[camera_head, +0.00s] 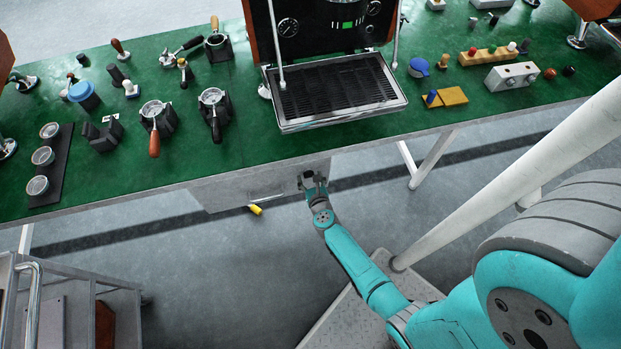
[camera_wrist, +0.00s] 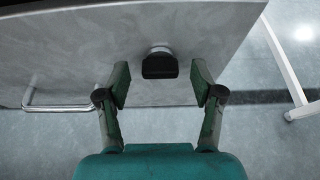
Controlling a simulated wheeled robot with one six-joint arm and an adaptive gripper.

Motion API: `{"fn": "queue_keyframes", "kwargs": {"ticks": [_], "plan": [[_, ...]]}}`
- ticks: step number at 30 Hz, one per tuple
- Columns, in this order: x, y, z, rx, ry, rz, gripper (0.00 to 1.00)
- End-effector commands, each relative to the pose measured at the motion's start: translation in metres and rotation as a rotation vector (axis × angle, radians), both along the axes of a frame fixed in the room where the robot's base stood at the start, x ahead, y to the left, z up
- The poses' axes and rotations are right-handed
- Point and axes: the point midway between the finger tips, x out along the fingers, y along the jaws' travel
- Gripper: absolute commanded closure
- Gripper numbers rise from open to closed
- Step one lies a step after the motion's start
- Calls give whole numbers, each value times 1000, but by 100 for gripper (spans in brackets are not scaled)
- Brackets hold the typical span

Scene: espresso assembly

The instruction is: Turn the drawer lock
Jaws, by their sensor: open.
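The drawer (camera_head: 235,189) hangs under the green table, and its grey front (camera_wrist: 60,50) fills the upper part of the wrist view. The drawer lock (camera_wrist: 160,64) is a dark knob on a light round collar, standing out from this front. My gripper (camera_wrist: 160,84) is open, with one finger on each side of the lock and a visible gap to both. The lock sits a little beyond the fingertips. In the head view my gripper (camera_head: 313,180) is at the drawer's right end and hides the lock.
A metal bar handle (camera_wrist: 60,107) is left of the lock on the drawer front. A yellow object (camera_head: 256,210) hangs near the drawer's lower edge. The green table (camera_head: 240,150) with coffee tools lies above my gripper. A table leg (camera_wrist: 285,65) stands to the right.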

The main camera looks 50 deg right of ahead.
Motion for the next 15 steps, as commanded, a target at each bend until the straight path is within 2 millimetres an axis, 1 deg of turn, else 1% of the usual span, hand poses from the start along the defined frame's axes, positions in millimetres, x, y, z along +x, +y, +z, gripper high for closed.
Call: {"fn": "queue_keyframes", "kwargs": {"ticks": [5, 6, 8, 9, 11, 12, 15], "plan": [[0, 0, 0, 0, 0, 0, 33], [0, 0, 0, 0, 0, 0, 43], [0, 0, 0, 0, 0, 0, 58], [0, 0, 0, 0, 0, 0, 68], [0, 0, 0, 0, 0, 0, 83], [0, 0, 0, 0, 0, 0, 93], [0, 0, 0, -1, -1, 0, 93]]}}
